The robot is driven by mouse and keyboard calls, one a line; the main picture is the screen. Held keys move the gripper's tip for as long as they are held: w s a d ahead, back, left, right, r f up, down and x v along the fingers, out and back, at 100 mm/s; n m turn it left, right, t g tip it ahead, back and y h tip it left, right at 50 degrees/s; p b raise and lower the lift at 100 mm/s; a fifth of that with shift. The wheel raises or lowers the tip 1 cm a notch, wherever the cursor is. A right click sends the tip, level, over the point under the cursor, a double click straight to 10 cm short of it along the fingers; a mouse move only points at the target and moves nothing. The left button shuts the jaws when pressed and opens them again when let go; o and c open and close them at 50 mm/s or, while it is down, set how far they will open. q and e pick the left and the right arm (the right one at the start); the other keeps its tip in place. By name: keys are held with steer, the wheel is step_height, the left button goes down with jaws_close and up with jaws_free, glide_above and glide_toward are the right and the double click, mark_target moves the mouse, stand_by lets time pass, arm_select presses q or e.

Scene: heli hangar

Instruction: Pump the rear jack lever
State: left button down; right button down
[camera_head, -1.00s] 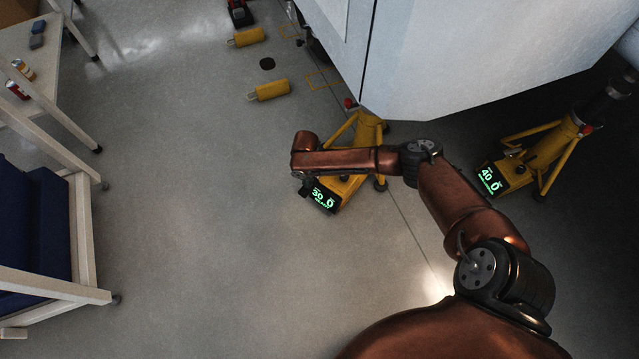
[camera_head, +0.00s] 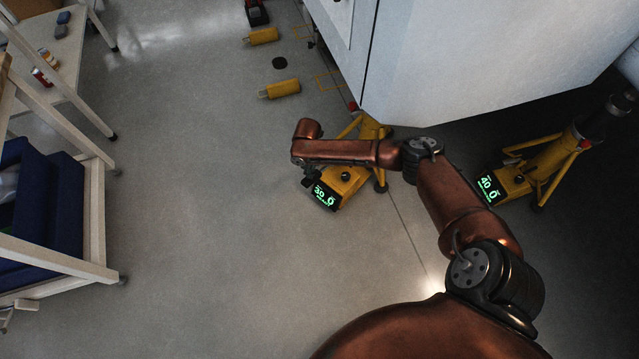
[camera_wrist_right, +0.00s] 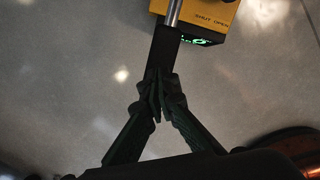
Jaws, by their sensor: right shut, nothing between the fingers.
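A yellow jack (camera_head: 347,180) with a lit green display stands on the floor by the white body's lower corner, partly behind my right arm. The display seems to read about 39. In the right wrist view, the jack's yellow box (camera_wrist_right: 208,14) is at the top, with a metal lever ending in a black grip (camera_wrist_right: 166,48). My right gripper (camera_head: 309,181) is beside this jack. In the wrist view its fingers (camera_wrist_right: 160,92) are shut and empty, with their tips at the grip's near end; I cannot tell whether they touch. My left gripper is out of view.
A second yellow jack (camera_head: 515,180), display about 40, stands at the right. The white body (camera_head: 470,60) overhangs the back. Yellow cylinders (camera_head: 282,89) lie on the floor behind. Pale furniture (camera_head: 95,200) lines the left. The floor between is clear.

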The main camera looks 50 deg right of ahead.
stand_by(0.5)
